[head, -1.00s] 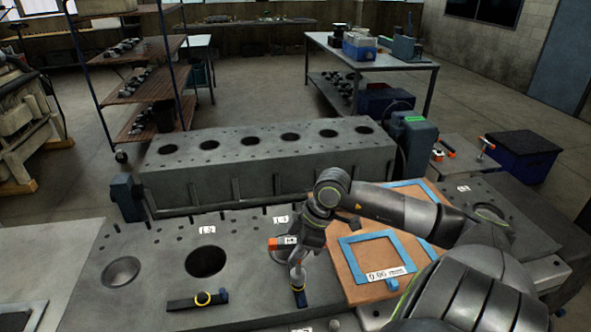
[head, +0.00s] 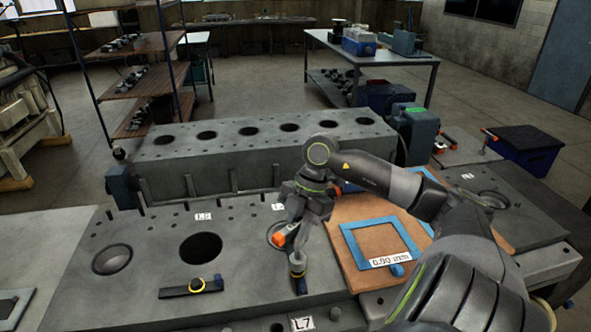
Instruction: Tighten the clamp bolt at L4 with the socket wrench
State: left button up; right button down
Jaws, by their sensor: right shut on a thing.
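My right gripper (head: 296,226) is shut on the socket wrench (head: 279,240), whose orange end sticks out to the lower left. The wrench is over a dark clamp (head: 301,286) on the near grey block (head: 140,275). Whether the socket is fully seated on the bolt cannot be told. A second clamp (head: 180,291) with a yellow-ringed bolt lies in front of a large bore. The label beside the wrench is partly hidden, so I cannot read L4. My left gripper is not in view.
A brown board (head: 348,265) with blue frames and a card reading about 0.90 mm lies right of the wrench, under my right arm. A long engine block (head: 260,155) with several bores stands behind. Labels L6 (head: 203,216) and L7 (head: 303,323) show on the near block.

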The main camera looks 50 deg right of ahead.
jog(key=n+g+b, duration=0.1)
jog(key=n+b, duration=0.2)
jog(key=shift+a+f, duration=0.1)
jog(key=shift+f, duration=0.1)
jog(key=shift+r+n+g+b, duration=0.1)
jog(key=shift+n+g+b, duration=0.25)
jog(key=shift+n, duration=0.45)
jog(key=shift+s+r, duration=0.1)
